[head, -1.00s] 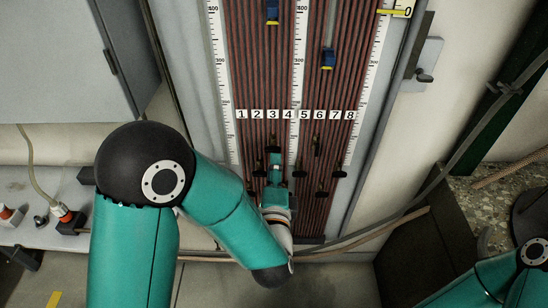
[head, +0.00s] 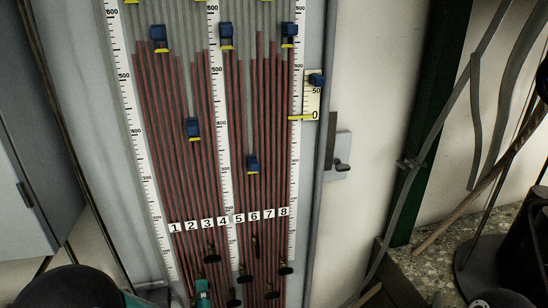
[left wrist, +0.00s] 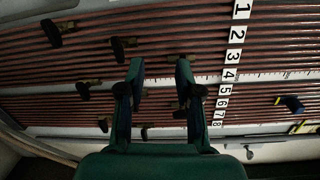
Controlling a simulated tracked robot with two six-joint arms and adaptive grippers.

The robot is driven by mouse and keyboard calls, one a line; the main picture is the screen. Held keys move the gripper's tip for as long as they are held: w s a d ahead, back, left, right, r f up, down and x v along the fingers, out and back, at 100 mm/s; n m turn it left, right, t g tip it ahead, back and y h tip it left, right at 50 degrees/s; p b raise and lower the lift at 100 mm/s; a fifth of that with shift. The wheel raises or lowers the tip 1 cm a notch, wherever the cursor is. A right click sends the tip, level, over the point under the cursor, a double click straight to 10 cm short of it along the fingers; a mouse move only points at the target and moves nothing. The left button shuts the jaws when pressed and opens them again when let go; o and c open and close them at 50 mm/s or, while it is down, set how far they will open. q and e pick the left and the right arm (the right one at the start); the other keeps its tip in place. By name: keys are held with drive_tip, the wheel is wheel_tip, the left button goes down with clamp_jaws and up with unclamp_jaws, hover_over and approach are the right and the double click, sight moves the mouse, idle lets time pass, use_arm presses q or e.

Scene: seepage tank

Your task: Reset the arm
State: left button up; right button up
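My left gripper (head: 202,290) shows only as a teal tip at the bottom edge of the head view, in front of the lower tube panel. In the left wrist view its two dark fingers (left wrist: 160,78) stand apart with a clear gap, and nothing is held between them. They point at the panel of reddish-brown tubes (left wrist: 60,75), near the number labels (left wrist: 233,55). A black valve knob (left wrist: 181,106) sits close by the right finger; I cannot tell whether they touch. My left arm's black joint (head: 75,288) is at the bottom left. My right gripper is out of view.
Several black knobs stick out of the panel below the labels (head: 230,218). Blue sliders (head: 252,163) sit higher on the tubes. A grey cabinet (head: 25,200) is at left. A door latch (head: 340,165) and hanging cables (head: 425,150) are at right.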

use_arm(q)
drive_tip(key=a+f+g, duration=0.3)
drive_tip(key=a+f, duration=0.4)
drive_tip(key=f, duration=0.2)
drive_tip(key=s+d+f+n+g+h, duration=0.1)
drive_tip(key=s+f+n+g+h, duration=0.15)
drive_tip(key=f, duration=0.55)
drive_tip(key=s+d+f+n+g+h, duration=0.1)
drive_tip(key=s+f+n+g+h, duration=0.2)
drive_tip(key=f, duration=0.5)
drive_tip(key=s+d+f+n+g+h, duration=0.2)
drive_tip(key=s+d+f+n+g, duration=0.1)
drive_tip(key=s+d+n+g, duration=0.25)
drive_tip(key=s+d+f+n+g+h, duration=0.2)
drive_tip(key=s+d+f+n+h, duration=0.15)
drive_tip(key=s+n, duration=0.35)
wheel_tip(320, 180, up, 19)
drive_tip(key=p, duration=1.8)
drive_tip(key=shift+s+d+f+y, duration=0.2)
drive_tip(key=shift+s+y, duration=0.1)
drive_tip(key=shift+y, duration=0.1)
